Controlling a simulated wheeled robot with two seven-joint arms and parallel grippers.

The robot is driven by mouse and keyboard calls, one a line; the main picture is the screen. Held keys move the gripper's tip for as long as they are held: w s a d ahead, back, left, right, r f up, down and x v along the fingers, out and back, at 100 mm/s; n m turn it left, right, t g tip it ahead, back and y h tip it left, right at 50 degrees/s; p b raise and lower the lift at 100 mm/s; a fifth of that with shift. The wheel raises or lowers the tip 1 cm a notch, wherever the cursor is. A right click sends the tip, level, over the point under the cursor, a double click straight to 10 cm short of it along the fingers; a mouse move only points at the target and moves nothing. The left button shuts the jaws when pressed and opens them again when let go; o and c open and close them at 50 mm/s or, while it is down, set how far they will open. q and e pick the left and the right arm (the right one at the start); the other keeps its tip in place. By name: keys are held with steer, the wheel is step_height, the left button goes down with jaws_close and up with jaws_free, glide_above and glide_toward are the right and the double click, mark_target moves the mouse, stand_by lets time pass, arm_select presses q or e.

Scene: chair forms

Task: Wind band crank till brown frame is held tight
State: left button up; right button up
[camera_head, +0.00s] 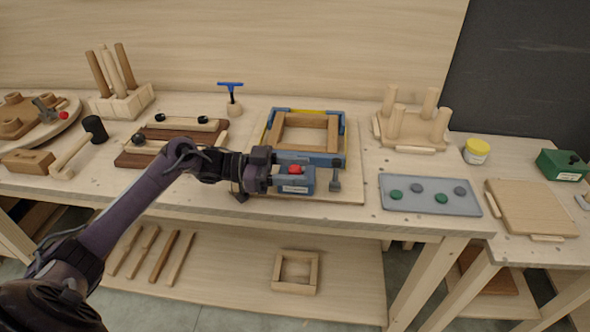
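The brown frame (306,121), a square of wooden rails, lies flat on a pale board at the middle of the bench. A blue band with corner pieces (341,126) runs around it, with a yellow stretch along the back. At its front sits a grey-blue tensioner box (294,186) with a red part on top. A grey crank (335,180) stands at the box's right side. My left gripper (290,171) is at the box, reaching in from the left. Its fingers are small and blend with the box, so their opening and any contact are unclear. My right gripper is out of view.
A mallet (80,146) and dark clamp bars (165,146) lie left. A blue T-handled tool (232,97) stands behind. To the right are a legged stool form (412,127), a grey tray with discs (428,195) and a yellow-lidded jar (476,151). Another frame (296,272) rests on the lower shelf.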

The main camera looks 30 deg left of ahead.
arm_select(q)
steer(key=shift+a, duration=0.1)
steer(key=shift+s+a+f, duration=0.1)
steer(key=shift+s+a, duration=0.05)
steer(key=shift+a, duration=0.2)
steer(key=b+v, duration=0.2)
steer(key=v, duration=0.5)
